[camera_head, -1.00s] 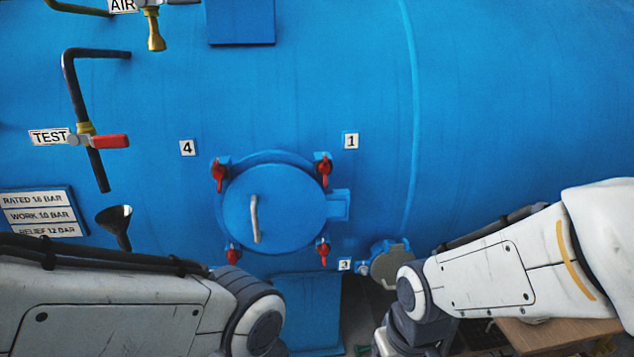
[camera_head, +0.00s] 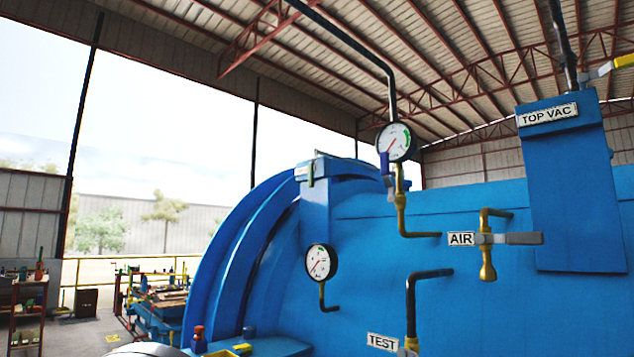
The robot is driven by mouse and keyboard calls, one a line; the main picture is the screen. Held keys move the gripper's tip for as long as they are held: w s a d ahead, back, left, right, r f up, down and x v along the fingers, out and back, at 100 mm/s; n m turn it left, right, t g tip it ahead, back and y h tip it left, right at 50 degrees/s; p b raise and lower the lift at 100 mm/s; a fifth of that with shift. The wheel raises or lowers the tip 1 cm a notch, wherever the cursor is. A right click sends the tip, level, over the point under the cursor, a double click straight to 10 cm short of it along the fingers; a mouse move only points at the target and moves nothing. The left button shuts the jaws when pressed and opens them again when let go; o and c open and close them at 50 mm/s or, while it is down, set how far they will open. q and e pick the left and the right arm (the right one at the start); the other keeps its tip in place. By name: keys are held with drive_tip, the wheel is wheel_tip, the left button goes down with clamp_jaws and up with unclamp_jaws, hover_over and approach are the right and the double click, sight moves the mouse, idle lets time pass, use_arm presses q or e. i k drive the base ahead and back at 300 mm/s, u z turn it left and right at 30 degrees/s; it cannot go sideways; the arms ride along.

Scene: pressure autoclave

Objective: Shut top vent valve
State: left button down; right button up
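A yellow lever (camera_head: 622,62) sticks out at the right edge beside that pipe. Below, the AIR valve (camera_head: 487,240) has a grey lever lying level to the right. Neither of my grippers is in this view.
The blue autoclave (camera_head: 470,290) fills the lower right. Two gauges (camera_head: 396,142) (camera_head: 321,263) stand on pipes at its left. The TEST label (camera_head: 382,342) is at the bottom. A workbench with clutter (camera_head: 165,300) and a shelf (camera_head: 27,310) stand far left. Roof trusses are overhead.

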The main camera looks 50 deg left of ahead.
sight(316, 151)
drive_tip(key=u, duration=1.3)
drive_tip(key=i, duration=0.7)
drive_tip(key=u, duration=0.05)
